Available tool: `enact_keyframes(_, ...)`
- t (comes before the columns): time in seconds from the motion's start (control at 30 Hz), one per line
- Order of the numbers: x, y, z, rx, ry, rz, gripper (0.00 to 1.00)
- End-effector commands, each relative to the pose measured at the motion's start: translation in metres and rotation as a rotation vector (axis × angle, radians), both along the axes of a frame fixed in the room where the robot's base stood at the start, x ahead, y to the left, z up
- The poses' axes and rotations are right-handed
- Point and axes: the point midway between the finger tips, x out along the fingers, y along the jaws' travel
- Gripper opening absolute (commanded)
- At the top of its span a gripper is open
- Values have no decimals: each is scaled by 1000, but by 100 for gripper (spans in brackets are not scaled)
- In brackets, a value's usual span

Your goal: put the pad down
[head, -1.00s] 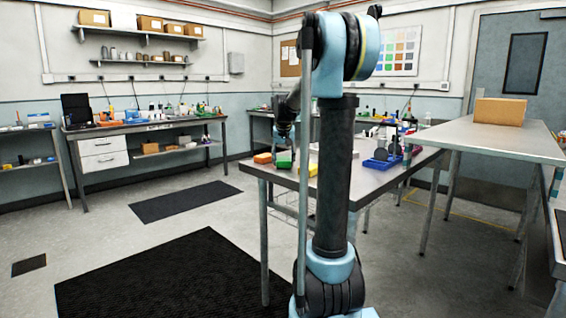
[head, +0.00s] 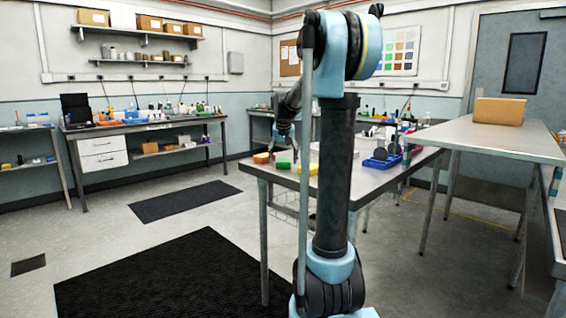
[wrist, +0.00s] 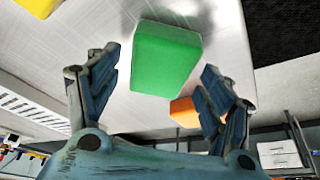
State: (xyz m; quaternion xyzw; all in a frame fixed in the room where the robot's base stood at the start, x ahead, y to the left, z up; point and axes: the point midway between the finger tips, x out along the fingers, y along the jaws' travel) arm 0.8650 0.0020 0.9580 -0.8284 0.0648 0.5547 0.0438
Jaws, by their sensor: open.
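A green pad (head: 283,164) lies on the near left part of the metal table. It also shows in the wrist view (wrist: 165,58), beyond the space between my fingers and apart from them. My gripper (wrist: 155,72) is open, with nothing between its fingers. In the head view its far end is small and partly hidden by my arm, above the green pad. An orange pad (head: 261,157) lies to the left of the green one; in the wrist view it (wrist: 184,112) is partly behind my right finger. A yellow pad (head: 313,169) lies to the right, partly covered by my arm.
The table (head: 375,183) also holds a blue tray (head: 383,161) with dark items at its right. A higher table (head: 480,139) with a cardboard box (head: 499,111) stands to the right. Dark mats (head: 150,280) lie on the open floor at the left.

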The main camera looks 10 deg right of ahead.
Motion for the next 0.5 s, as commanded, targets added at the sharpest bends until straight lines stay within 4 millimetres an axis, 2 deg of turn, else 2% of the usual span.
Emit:
enact_keyframes(0.3,-23,4,54,0,0,1,74)
enact_keyframes(0.5,-34,6,84,0,0,1,74)
